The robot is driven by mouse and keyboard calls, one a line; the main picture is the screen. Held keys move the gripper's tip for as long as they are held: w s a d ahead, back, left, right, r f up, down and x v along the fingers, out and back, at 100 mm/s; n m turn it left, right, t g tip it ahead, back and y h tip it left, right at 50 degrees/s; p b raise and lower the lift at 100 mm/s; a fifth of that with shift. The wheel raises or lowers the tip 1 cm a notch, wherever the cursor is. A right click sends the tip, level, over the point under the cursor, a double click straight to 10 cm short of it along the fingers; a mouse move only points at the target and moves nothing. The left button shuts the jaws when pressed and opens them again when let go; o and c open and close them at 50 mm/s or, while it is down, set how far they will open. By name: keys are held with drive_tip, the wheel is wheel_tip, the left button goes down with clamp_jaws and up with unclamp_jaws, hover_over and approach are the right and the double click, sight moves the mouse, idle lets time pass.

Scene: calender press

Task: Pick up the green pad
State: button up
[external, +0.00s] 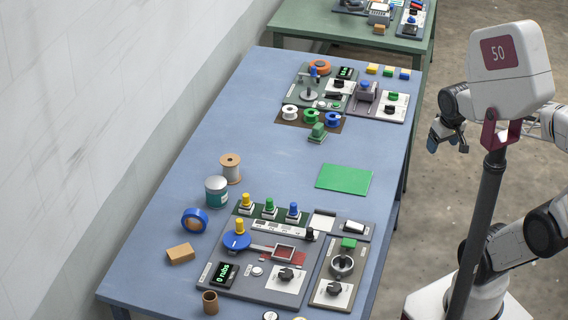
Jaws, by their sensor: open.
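A flat green pad or sheet (344,180) lies on the blue table near its right edge, between the two groups of devices. Smaller green things are also in view: a green block (348,243) on the near right panel, and a green piece (317,131) on a small base in front of the spools. I cannot tell for certain which one is called the pad. My gripper (448,149) is open and empty, to the right of the table's right edge, above the floor in the picture. It is apart from all the green things.
The near panel (212,266) carries knobs, a blue disc and yellow, green and blue pegs. A teal tin (216,191), wooden spool (230,168) and blue tape roll (195,220) stand left. The middle table is mostly clear.

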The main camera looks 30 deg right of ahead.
drive_tip(key=m+t+y, duration=0.5)
drive_tip(key=m+y, duration=0.5)
drive_tip(key=m, duration=1.1)
hover_over(322, 126)
drive_tip(key=s, duration=1.4)
wheel_tip(322, 126, down, 11)
drive_tip(key=w+d+f+m+t, duration=0.1)
drive_tip(key=w+f+m, duration=0.1)
drive_tip(key=w+f, duration=0.1)
drive_tip(key=w+d+f+m+t+h, duration=0.1)
drive_tip(key=w+f+m, duration=0.2)
drive_tip(key=w+d+f+m+t+h, duration=0.1)
drive_tip(key=w+f+m, duration=0.2)
drive_tip(key=shift+f+t, duration=0.1)
drive_tip(key=shift+t, duration=0.2)
drive_tip(key=shift+w, duration=0.1)
drive_tip(key=shift+x, duration=1.2)
